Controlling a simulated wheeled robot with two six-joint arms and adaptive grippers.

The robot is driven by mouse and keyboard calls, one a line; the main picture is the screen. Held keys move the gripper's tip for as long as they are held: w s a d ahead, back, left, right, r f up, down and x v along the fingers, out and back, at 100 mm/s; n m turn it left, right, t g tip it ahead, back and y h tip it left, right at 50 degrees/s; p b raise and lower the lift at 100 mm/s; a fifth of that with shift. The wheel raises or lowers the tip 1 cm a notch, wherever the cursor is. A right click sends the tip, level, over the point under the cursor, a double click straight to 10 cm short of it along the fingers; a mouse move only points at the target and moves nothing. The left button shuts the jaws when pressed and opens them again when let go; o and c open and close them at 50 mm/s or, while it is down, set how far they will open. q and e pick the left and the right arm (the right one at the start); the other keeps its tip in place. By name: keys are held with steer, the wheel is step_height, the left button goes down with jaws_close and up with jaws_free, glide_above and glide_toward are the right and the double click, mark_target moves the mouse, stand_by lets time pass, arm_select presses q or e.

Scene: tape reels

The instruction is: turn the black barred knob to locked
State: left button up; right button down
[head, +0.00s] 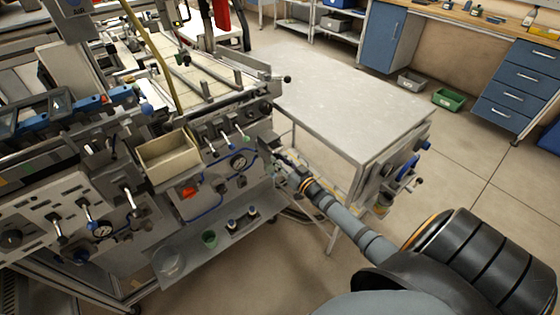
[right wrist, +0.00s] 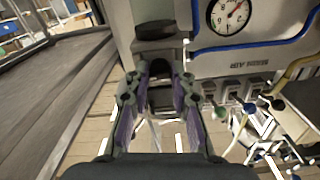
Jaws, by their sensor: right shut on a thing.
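My right arm reaches from the lower right to the right end of the machine in the head view, where my right gripper (head: 281,160) is small and dark against the panel. In the right wrist view my right gripper (right wrist: 160,78) has its two fingers closed on a dark piece, which appears to be the black barred knob (right wrist: 160,68). The fingers hide most of it, so I cannot read its angle or any locked mark. My left gripper is not in view.
A pressure gauge (right wrist: 229,14) and blue tubing (right wrist: 250,46) are right of the fingers. The machine's panel carries several lever valves and a beige bin (head: 168,157). A grey-topped table (head: 345,105) stands close behind my right gripper. Open floor lies to the right.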

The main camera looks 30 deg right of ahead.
steer(key=shift+n, duration=8.7)
steer(key=shift+f, duration=0.1)
steer(key=c, duration=1.1)
jaws_free()
steer(key=shift+c, duration=0.2)
steer(key=shift+s, duration=0.1)
steer(key=s, duration=1.2)
steer(key=shift+d, duration=0.45)
